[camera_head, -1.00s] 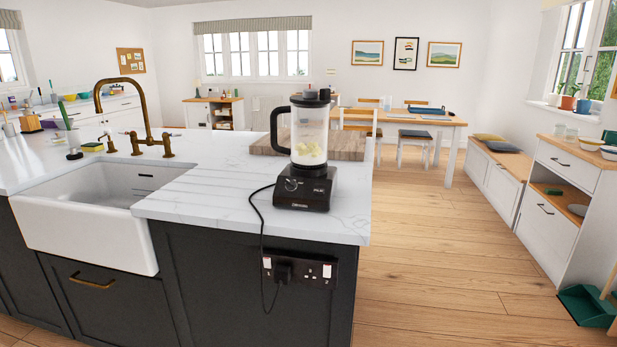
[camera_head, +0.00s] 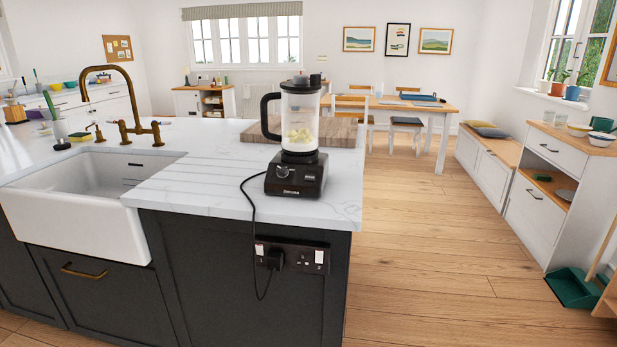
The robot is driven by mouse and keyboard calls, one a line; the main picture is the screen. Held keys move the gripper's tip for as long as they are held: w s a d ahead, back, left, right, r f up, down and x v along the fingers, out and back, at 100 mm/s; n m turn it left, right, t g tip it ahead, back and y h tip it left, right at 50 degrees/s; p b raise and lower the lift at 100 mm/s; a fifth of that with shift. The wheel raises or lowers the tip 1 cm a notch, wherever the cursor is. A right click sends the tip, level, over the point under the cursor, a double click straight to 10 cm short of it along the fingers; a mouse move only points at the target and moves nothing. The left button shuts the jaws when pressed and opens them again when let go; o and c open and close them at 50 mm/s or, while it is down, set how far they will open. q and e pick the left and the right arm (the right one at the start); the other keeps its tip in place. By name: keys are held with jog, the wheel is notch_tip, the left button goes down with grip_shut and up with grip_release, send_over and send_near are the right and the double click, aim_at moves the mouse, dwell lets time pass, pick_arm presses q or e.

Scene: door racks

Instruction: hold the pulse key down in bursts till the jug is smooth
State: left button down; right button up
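A blender stands near the right front corner of the white worktop. Its black base (camera_head: 296,176) has a dial and small keys on the front, too small to read. The clear jug (camera_head: 301,112) sits upright on the base, with a black lid (camera_head: 301,83) on top and a black handle on its left. Pale yellowish chunks (camera_head: 300,136) lie in the lower part of the jug. A black cord (camera_head: 250,215) runs from the base to a plug in the socket panel (camera_head: 291,256) on the island's side. Neither of my grippers is in view.
A wooden board (camera_head: 337,134) lies behind the blender. A white sink (camera_head: 88,190) with a brass tap (camera_head: 127,104) is at the left. Open wooden floor (camera_head: 440,260) lies right of the island. A green dustpan (camera_head: 573,287) and white cabinet (camera_head: 540,217) stand at the right.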

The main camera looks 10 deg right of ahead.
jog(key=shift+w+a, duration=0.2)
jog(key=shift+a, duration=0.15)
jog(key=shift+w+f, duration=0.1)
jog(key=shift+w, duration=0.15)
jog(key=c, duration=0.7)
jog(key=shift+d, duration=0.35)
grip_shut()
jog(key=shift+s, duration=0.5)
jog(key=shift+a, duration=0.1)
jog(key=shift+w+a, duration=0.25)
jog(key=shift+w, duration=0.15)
